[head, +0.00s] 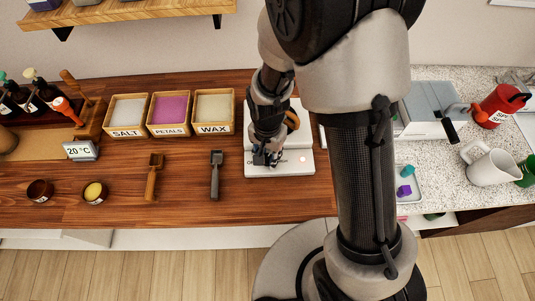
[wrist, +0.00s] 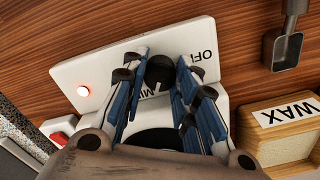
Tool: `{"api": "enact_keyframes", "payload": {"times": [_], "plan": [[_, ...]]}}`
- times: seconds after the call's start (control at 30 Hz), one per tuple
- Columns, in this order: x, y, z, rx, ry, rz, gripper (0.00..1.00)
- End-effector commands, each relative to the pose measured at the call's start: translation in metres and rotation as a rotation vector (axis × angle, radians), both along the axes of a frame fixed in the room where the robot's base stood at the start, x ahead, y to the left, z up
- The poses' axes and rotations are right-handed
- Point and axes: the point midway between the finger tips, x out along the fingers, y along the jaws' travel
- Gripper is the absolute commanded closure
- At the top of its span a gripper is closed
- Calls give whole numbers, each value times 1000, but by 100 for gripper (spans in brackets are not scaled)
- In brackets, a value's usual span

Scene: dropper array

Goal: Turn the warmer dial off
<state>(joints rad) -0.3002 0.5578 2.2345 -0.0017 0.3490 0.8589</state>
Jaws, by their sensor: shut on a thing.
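The warmer (head: 300,172) is a white slab with a printed panel on the wooden counter. Its black dial (wrist: 160,70) sits between the blue-padded fingers of my gripper (wrist: 161,64), which is shut on it. A white pointer mark on the dial faces the partly hidden label starting "MI", not the "OFF" label beside the right finger. In the head view my gripper (head: 267,158) is down at the warmer's front panel and hides the dial.
Bins marked WAX (head: 213,112), PETALS (head: 168,114) and SALT (head: 126,116) stand left of the warmer. A dark scoop (head: 216,175) and a wooden scoop (head: 153,176) lie in front of them. A small tray (head: 407,196) is on the right. A red switch (wrist: 58,132) shows in the wrist view.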

Motion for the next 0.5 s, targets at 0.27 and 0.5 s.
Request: {"api": "enact_keyframes", "payload": {"times": [0.27, 0.5], "plan": [[0, 0, 0, 0, 0, 3, 97], [0, 0, 0, 0, 0, 63, 97]]}}
